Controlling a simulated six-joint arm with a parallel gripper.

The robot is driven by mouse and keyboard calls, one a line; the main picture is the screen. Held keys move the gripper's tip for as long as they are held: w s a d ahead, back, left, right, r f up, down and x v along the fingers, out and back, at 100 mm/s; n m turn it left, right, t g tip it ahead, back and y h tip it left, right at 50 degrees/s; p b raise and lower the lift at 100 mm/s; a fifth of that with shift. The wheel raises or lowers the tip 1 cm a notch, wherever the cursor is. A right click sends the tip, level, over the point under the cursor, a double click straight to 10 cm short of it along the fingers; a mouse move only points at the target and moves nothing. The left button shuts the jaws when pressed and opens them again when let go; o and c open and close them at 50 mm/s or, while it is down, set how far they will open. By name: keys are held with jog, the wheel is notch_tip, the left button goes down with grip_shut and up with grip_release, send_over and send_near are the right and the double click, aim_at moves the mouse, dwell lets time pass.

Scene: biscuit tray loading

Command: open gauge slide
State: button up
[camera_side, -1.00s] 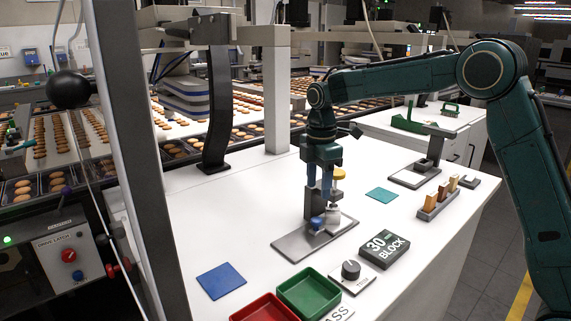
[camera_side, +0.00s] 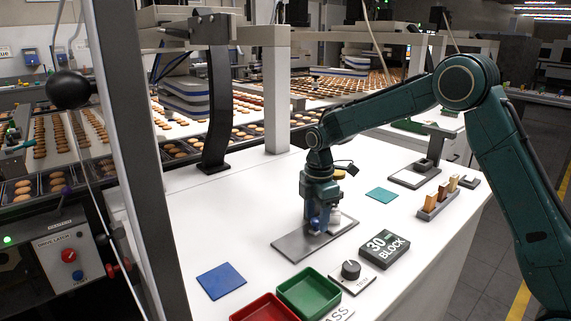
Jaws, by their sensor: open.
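The gauge stands on a grey base plate (camera_side: 292,243) in the middle of the white table. My gripper (camera_side: 318,224) is low over the plate, pointing down, with its fingers around or just in front of the gauge's lower part. It hides most of the gauge's column and its slide. A pale knob-like part (camera_side: 335,215) of the gauge shows just right of the fingers, and a bit of yellow top (camera_side: 340,174) shows behind my wrist. My gripper is open; whether the fingers touch the slide cannot be seen.
A blue mat (camera_side: 221,281) is front left, a teal mat (camera_side: 382,195) behind right. A rack of small blocks (camera_side: 437,203) stands right.

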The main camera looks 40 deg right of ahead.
jog(key=shift+c, duration=0.5)
grip_shut()
jog(key=a, duration=1.2)
jog(key=shift+a, duration=0.4)
jog(key=shift+o, duration=0.5)
grip_release()
jog(key=shift+r, duration=0.15)
notch_tip(320, 180, up, 14)
jog(key=shift+f, duration=0.2)
jog(key=shift+d+r, duration=0.1)
